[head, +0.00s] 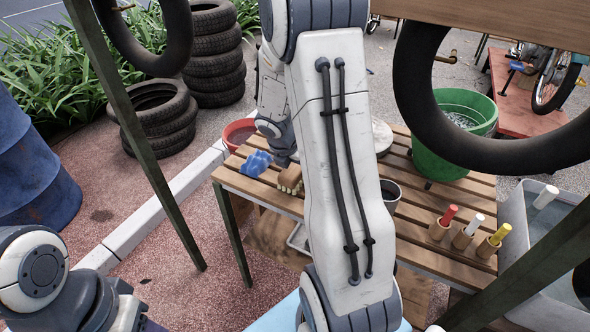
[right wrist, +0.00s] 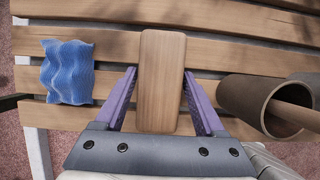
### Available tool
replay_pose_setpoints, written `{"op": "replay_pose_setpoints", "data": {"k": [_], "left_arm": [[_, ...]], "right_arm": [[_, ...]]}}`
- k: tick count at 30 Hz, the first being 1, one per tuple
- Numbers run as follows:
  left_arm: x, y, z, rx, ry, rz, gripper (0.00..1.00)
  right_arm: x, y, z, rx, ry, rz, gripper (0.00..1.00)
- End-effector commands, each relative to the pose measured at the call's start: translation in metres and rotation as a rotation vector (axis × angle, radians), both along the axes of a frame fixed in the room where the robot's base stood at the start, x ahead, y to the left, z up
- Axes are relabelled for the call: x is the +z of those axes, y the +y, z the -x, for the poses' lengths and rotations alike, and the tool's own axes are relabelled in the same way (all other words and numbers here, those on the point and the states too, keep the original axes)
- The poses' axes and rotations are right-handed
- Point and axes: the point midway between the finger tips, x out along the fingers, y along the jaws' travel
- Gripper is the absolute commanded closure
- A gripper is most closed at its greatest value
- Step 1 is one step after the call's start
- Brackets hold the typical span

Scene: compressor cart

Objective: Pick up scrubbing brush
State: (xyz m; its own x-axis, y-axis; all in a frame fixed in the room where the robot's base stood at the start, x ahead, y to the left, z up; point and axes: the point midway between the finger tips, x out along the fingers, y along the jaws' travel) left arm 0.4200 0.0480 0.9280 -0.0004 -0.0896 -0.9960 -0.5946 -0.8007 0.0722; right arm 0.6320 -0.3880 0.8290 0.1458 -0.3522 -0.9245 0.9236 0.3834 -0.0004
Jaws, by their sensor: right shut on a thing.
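The scrubbing brush is a pale wooden block (right wrist: 162,50) on the slatted wooden table, in the middle of the right wrist view. Its bristles are hidden in that view. In the head view the brush (head: 289,178) shows near the table's left end, just left of my right arm. My right gripper (right wrist: 159,74) is shut on the brush, with one purple finger along each long side. In the head view my right arm hides much of the gripper. I cannot tell whether the brush is clear of the slats. My left gripper is not in view; only part of its arm shows bottom left.
A green tub (head: 455,140) and colored handles (head: 466,233) stand farther right. Hanging tires (head: 440,130) and posts flank the table.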

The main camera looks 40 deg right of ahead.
Motion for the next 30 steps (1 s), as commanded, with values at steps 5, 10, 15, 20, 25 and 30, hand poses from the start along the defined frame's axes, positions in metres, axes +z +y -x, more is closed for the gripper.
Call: {"op": "replay_pose_setpoints", "data": {"k": [5, 10, 15, 20, 25, 30], "left_arm": [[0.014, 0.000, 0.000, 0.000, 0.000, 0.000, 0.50], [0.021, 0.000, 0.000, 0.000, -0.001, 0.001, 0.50], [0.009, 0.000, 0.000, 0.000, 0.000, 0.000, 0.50], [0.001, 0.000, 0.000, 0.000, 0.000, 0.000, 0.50], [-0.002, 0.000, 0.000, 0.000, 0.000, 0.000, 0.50], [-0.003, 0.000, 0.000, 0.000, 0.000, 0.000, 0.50]], "right_arm": [[0.022, -0.001, -0.001, -0.001, -0.003, 0.002, 0.89], [0.039, 0.005, 0.001, 0.002, -0.001, 0.002, 0.89], [0.036, 0.041, 0.015, 0.008, -0.002, 0.002, 0.89], [0.035, 0.086, 0.034, 0.011, -0.002, 0.002, 0.89], [0.036, 0.128, 0.052, 0.009, -0.001, 0.002, 0.89], [0.037, 0.153, 0.062, 0.004, -0.001, 0.002, 0.89]]}}
